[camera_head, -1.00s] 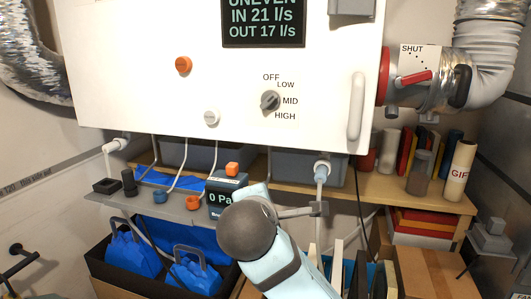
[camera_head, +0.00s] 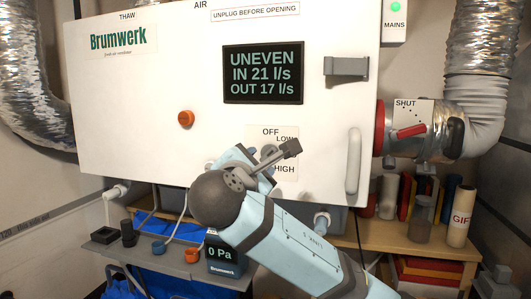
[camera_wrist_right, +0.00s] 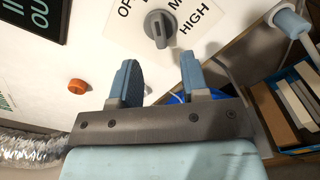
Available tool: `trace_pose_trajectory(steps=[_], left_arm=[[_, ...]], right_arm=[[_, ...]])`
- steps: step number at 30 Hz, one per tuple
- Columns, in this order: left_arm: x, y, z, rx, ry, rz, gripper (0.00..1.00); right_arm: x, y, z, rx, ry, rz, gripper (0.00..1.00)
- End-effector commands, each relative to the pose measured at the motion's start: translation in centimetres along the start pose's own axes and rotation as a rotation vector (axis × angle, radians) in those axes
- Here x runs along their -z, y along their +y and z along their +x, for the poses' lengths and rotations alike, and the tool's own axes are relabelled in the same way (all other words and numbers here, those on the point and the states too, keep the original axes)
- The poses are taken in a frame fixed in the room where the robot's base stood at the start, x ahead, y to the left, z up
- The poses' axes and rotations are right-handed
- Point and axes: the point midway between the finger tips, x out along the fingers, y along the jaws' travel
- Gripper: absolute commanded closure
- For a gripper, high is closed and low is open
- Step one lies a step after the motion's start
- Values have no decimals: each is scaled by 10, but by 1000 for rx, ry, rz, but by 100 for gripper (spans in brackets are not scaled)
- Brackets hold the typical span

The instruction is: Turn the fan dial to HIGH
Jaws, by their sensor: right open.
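The grey fan dial (camera_wrist_right: 160,28) shows in the right wrist view on the white panel, beside the OFF, partly cut-off MID and HIGH labels (camera_wrist_right: 195,18). Its exact pointer setting is hard to tell. My right gripper (camera_wrist_right: 158,75) is open and empty, its two blue fingers apart and pointing toward the dial, just short of it in that view. My left gripper is not in view.
The display (camera_head: 263,74) reads UNEVEN, IN 21 l/s, OUT 17 l/s. An orange knob (camera_head: 185,118) sits left on the panel and a white vertical handle (camera_head: 353,160) right. A red damper lever (camera_head: 411,131) is at SHUT. A pressure meter (camera_head: 222,256) reads 0 Pa below.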

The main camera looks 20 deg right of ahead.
Motion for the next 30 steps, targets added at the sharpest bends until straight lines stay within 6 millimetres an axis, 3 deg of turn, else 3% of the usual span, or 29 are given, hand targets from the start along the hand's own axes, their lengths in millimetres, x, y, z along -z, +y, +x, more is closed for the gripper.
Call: trace_pose_trajectory(steps=[3,9,22,27,28,30], left_arm=[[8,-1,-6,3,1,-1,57],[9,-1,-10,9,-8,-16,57],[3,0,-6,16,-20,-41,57],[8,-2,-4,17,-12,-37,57],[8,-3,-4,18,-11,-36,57],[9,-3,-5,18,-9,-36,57]], right_arm=[[-2,1,26,4,-1,-2,58],[-1,0,53,3,0,-1,58],[1,0,63,1,2,1,58],[0,0,62,0,2,1,95],[0,0,62,0,2,1,100],[0,0,62,0,2,1,100]])
